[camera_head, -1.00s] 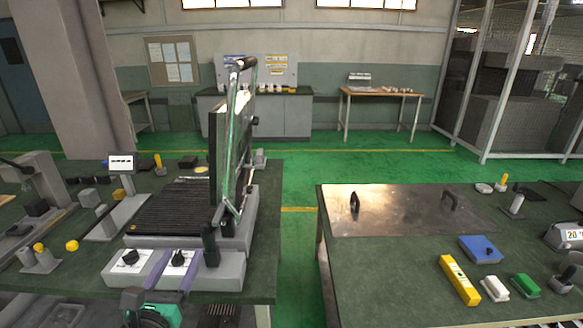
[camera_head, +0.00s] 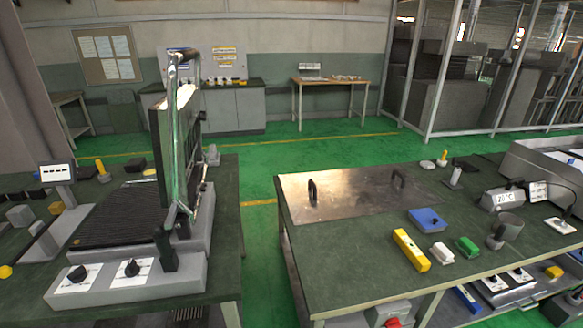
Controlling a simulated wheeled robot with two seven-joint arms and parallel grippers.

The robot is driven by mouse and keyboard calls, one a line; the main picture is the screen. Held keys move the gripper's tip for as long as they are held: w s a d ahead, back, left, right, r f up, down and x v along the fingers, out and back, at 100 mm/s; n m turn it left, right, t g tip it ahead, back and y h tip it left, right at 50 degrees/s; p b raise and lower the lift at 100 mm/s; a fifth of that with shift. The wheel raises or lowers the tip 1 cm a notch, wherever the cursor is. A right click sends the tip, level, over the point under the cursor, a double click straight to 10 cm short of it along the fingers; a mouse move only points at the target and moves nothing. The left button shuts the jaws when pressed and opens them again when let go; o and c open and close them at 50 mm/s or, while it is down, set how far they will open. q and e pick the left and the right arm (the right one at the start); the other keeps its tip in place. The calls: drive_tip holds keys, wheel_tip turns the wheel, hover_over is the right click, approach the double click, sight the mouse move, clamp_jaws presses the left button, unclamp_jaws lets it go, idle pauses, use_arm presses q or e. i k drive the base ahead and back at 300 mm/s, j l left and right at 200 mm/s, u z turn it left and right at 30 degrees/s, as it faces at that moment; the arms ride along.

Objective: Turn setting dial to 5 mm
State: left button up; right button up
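The heating machine (camera_head: 115,215) stands on the left table with its tall hinged plate (camera_head: 178,140) raised upright. Its light grey front panel (camera_head: 104,293) carries two black knobs on white printed labels. The left dial (camera_head: 77,274) and the right dial (camera_head: 131,268) are both uncovered. The printing around them is too small to read, so I cannot tell their settings or which is the millimetre dial. Neither of my grippers shows in the head view.
The right table (camera_head: 340,255) holds a metal plate with two handles (camera_head: 350,190), a blue box (camera_head: 426,220), a yellow bar (camera_head: 411,250), and white and green blocks. A floor gap (camera_head: 258,250) separates the tables. A small display (camera_head: 57,173) stands at the left.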

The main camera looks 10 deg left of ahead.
sight(132, 270)
drive_tip(key=u, duration=1.35)
